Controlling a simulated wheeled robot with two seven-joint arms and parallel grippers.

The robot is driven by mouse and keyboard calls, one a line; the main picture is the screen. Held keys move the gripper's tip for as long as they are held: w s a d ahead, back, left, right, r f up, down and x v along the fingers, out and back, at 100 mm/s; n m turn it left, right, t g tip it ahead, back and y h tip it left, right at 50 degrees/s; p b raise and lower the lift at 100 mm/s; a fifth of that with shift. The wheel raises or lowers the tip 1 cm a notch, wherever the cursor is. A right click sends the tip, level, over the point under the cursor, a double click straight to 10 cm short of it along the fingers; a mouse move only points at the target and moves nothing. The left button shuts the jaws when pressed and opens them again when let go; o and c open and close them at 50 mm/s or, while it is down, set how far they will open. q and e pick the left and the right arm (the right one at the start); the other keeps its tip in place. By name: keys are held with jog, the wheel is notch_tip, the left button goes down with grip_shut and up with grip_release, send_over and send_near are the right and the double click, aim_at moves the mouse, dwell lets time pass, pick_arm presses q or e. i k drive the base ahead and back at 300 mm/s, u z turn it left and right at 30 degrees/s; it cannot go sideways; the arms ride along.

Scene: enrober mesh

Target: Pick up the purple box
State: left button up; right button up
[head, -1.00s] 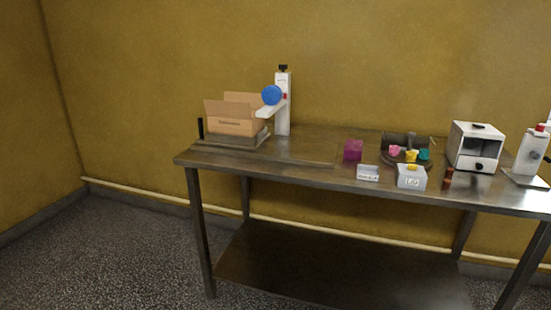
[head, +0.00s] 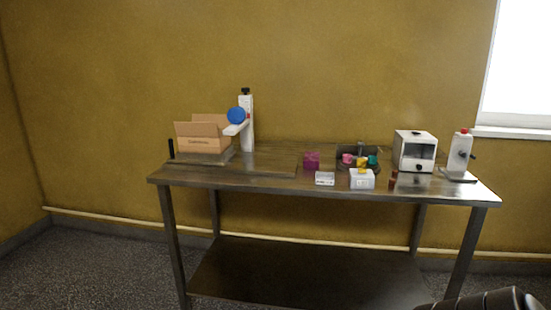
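The purple box (head: 311,160) is a small cube standing upright on the metal table (head: 230,181), near the middle of its top in the head view. Neither of my grippers shows in the head view. A dark part, likely of my own arm, shows at the bottom right corner, far from the box.
An open cardboard box (head: 203,143) and a white stand with a blue disc (head: 236,115) are at the table's left. A white box (head: 361,182), a white cabinet-like machine (head: 414,152) and a white dispenser (head: 460,158) are at the right. Floor in front is clear.

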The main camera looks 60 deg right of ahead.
aim_at(312, 160)
jog(key=z, duration=0.1)
jog(key=i, duration=1.7)
jog(key=z, duration=0.7)
